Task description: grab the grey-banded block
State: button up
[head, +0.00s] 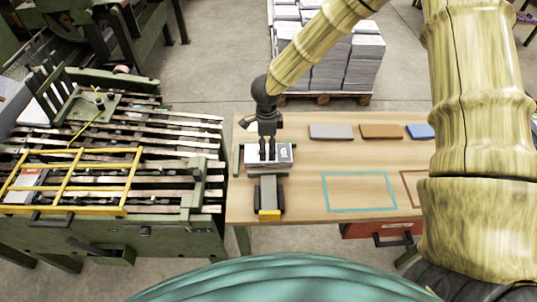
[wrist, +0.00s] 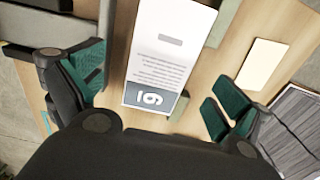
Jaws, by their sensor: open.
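The grey-banded block (head: 285,153) is white with a grey band and a light number, lying on the wooden table below my gripper. In the wrist view the block (wrist: 172,45) shows small print and its grey band toward the bottom. My gripper (head: 267,158) points down at it. In the wrist view my gripper (wrist: 158,85) is open, its teal-padded fingers apart, one on each side of the block. I see no finger touching the block. My gripper hides part of the block in the head view.
A black device with a yellow end (head: 268,198) sits just in front. Grey (head: 330,131), brown (head: 381,131) and blue (head: 420,131) flat pieces lie along the back. A teal outline (head: 360,192) encloses bare table. A green machine (head: 110,170) stands left; paper stacks (head: 345,62) stand behind.

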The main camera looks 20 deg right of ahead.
aim_at(267, 153)
jog(key=shift+w+f, duration=0.15)
jog(key=shift+f, duration=1.75)
jog(key=c, duration=1.3)
